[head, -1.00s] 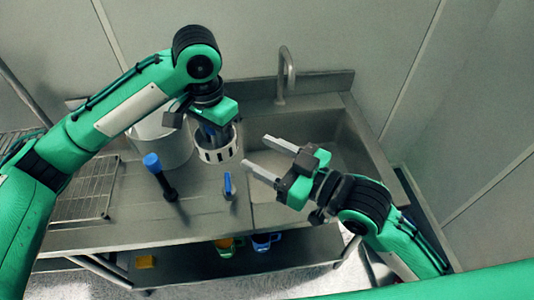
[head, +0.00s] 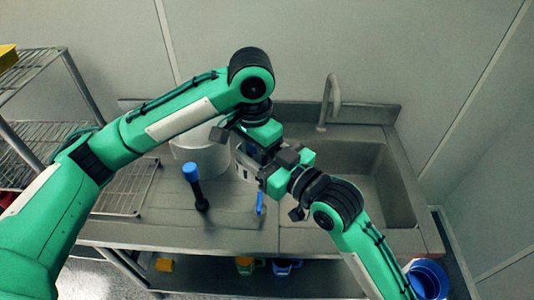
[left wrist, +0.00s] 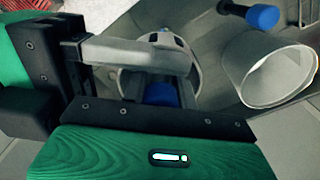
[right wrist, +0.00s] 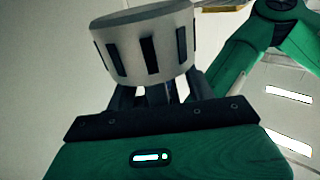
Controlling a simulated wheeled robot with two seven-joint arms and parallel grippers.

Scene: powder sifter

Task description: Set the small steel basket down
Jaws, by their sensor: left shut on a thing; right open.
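The small steel basket (head: 242,174), pale with dark slots, hangs below my left gripper (head: 252,149) over the counter, beside the white bucket. In the left wrist view, the basket's round rim (left wrist: 190,72) shows with a blue part (left wrist: 162,94) at its middle. My left gripper is shut on the basket; the exact grip is partly hidden. My right gripper (head: 256,168) is open and right at the basket, its fingers close to it. In the right wrist view, the basket's slotted wall (right wrist: 148,48) fills the space beyond the fingers; contact cannot be told.
The white bucket (head: 203,155) stands on the counter. A black tool with a blue top (head: 192,174) and a blue-handled item (head: 260,203) are in front. The sink basin (head: 360,185) and faucet (head: 332,98) are right. A wire rack (head: 125,190) is left.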

